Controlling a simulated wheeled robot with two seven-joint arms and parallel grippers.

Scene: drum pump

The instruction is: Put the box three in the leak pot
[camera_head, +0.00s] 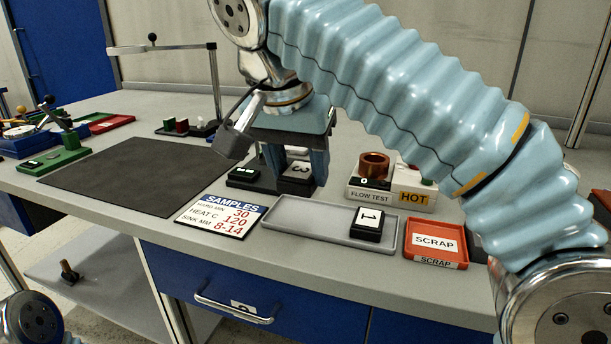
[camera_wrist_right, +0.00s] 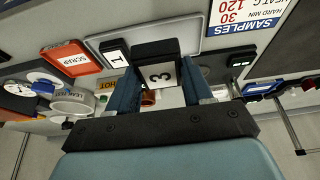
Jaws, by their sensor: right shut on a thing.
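My right gripper (camera_head: 297,168) is shut on box three (camera_head: 299,173), a black box with a white label marked 3. The box is between the fingers above the bench, beside a dark green-marked block (camera_head: 245,174). In the right wrist view, the right gripper (camera_wrist_right: 160,84) holds box three (camera_wrist_right: 156,50) with its label facing the camera. A white round pot (camera_wrist_right: 73,104) with a label that seems to read LEAK shows at the left of the wrist view. I cannot make it out in the head view, where my right arm covers that area. My left gripper is out of view.
Box one (camera_head: 367,225) lies in the grey tray (camera_head: 300,229). A red SCRAP tray (camera_head: 436,263) is to its right, and the FLOW TEST block (camera_head: 370,194) with a copper cup (camera_head: 374,164) stands behind. A dark mat (camera_head: 130,175) and SAMPLES card (camera_head: 221,216) are left.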

